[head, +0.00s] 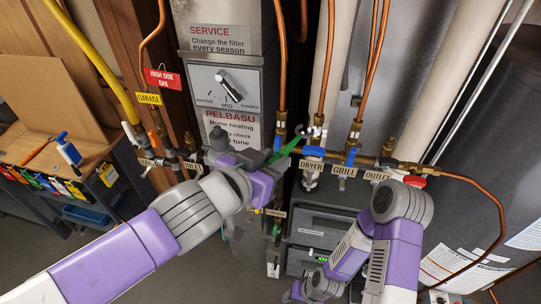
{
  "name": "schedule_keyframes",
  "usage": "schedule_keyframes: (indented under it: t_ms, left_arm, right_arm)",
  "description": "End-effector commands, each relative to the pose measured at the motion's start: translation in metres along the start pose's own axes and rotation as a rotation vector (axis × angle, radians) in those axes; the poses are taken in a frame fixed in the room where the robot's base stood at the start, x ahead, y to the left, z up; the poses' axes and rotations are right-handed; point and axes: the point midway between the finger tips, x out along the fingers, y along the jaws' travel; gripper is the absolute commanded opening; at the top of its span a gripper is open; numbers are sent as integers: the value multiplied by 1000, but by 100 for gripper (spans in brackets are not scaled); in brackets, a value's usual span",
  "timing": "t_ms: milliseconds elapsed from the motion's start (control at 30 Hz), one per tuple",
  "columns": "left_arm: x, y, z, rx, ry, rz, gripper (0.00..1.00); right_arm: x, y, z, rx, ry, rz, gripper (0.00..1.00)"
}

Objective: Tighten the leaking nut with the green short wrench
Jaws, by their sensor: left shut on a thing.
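My left gripper (268,160) is at the pipe manifold, left of the DRYER label. It is shut on the green short wrench (287,147), whose green end sticks out up and to the right toward the brass fittings by the blue DRYER valve (313,151). I cannot tell whether the wrench touches a nut, and no leak is visible to mark the leaking nut. My right arm bends down at the right, and its hand (300,291) is low near the bottom edge, partly cut off; its fingers cannot be made out.
Copper pipes rise from the manifold, with GRILL (343,171) and OUTLET (377,176) labels and a red handle (415,181) at right. A tool bench (88,147) with colored tools stands at left. A dark tank (470,215) stands at right. Grey cases sit below the manifold.

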Motion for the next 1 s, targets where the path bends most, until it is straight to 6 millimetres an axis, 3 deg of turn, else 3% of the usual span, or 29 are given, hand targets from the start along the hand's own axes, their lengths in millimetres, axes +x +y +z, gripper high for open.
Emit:
schedule_keyframes:
  t_ms: [267,1000]
  left_arm:
    - [-2,-1,2,-1,10,-2,0]
    - [66,0,-26,0,8,0,0]
  right_arm:
    - [9,3,-1,0,2,0,47]
    - [36,14,-2,0,2,0,47]
